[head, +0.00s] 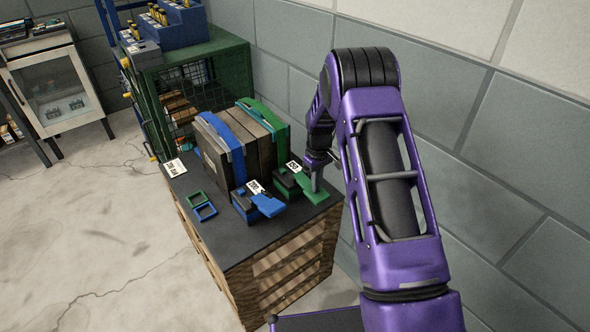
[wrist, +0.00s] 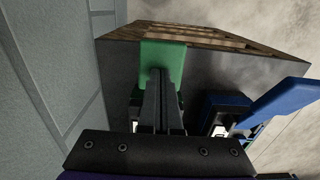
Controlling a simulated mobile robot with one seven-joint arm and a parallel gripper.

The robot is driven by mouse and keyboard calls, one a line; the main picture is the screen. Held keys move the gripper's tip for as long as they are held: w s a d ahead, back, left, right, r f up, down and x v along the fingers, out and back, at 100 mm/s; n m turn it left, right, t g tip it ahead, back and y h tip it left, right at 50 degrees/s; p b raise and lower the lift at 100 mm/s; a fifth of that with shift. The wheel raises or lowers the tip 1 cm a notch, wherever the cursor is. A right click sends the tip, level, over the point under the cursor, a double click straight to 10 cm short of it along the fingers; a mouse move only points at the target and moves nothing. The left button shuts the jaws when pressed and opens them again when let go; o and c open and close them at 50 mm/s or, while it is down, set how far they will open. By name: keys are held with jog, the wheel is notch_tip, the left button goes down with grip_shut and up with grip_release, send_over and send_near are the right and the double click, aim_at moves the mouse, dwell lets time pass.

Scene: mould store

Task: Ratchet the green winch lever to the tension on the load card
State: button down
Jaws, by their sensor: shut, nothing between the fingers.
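The green winch lever (head: 314,194) sticks out toward the front right of the dark-topped pallet stand (head: 240,240). It joins a dark winch body with a small white readout, whose digits I cannot read surely. My gripper (head: 316,186) points down at the lever, its fingers shut and empty. In the wrist view the green lever (wrist: 163,58) lies under and beyond the fingertips (wrist: 158,74); I cannot tell whether they touch. A white load card (head: 175,168) lies at the stand's left corner, its print too small to read. A green strap (head: 262,115) crosses the boxed load.
A blue winch lever (head: 268,206) sits close left of the green one, with a blue strap (head: 222,138). Green (head: 195,198) and blue (head: 206,212) square frames lie nearby. A green cage (head: 200,75) stands behind. The block wall (head: 480,120) is close on the right.

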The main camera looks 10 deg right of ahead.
jog(key=shift+a, duration=0.15)
jog(key=shift+r+p, duration=1.6)
jog(key=shift+r, duration=1.3)
jog(key=shift+f+b, duration=1.6)
jog(key=shift+f, duration=1.35)
jog(key=shift+r, duration=0.1)
jog(key=shift+r+p, duration=1.6)
jog(key=shift+r, duration=1.2)
notch_tip(320, 180, up, 5)
jog(key=p, duration=0.2)
jog(key=shift+p, duration=0.4)
